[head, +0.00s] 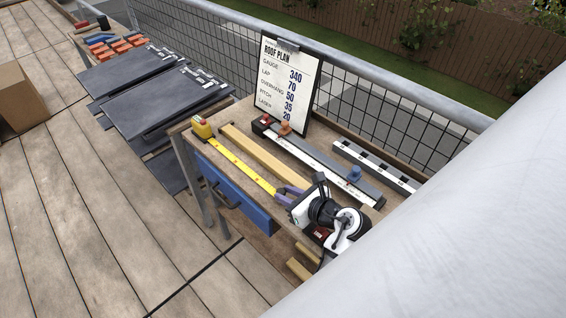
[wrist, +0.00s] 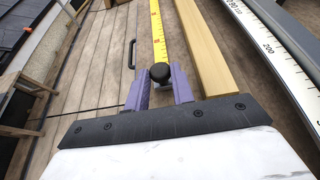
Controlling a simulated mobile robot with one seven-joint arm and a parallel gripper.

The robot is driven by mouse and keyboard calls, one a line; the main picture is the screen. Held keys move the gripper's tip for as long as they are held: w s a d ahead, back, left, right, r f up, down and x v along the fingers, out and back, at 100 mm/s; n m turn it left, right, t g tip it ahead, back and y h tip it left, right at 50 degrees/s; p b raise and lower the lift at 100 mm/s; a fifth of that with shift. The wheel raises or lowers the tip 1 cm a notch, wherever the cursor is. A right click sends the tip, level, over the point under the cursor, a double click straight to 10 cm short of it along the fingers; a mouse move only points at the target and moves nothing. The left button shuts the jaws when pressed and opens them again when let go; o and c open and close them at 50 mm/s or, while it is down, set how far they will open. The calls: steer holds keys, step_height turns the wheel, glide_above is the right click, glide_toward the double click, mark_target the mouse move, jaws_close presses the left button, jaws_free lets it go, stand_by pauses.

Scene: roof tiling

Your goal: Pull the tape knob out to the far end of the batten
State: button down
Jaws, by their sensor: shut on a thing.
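The yellow tape measure case (head: 202,127) sits at the far left end of the bench. Its yellow tape (head: 240,165) is drawn out along the bench, beside the wooden batten (head: 265,155). The black tape knob (wrist: 160,72) sits between the purple fingers of my gripper (wrist: 159,90), which is shut on it. In the head view my gripper (head: 287,194) is near the batten's right end, and the knob cannot be made out there. The batten (wrist: 205,50) runs just right of the tape in the wrist view.
Behind the batten lies a dark rail with a white scale (head: 318,160) and a blue knob (head: 354,173). A black-and-white bar (head: 375,165) is farther back. A roof plan board (head: 288,85) stands behind. Slates (head: 150,95) are stacked at left. A blue drawer (head: 235,190) is in the bench front.

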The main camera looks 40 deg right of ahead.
steer(key=shift+s+d, duration=0.1)
steer(key=shift+s, duration=0.55)
steer(key=c, duration=1.2)
jaws_free()
steer(key=shift+s, duration=0.1)
steer(key=b+v, duration=0.2)
steer(key=v, duration=1.1)
steer(key=shift+s+d+r, duration=0.1)
steer(key=shift+s, duration=0.25)
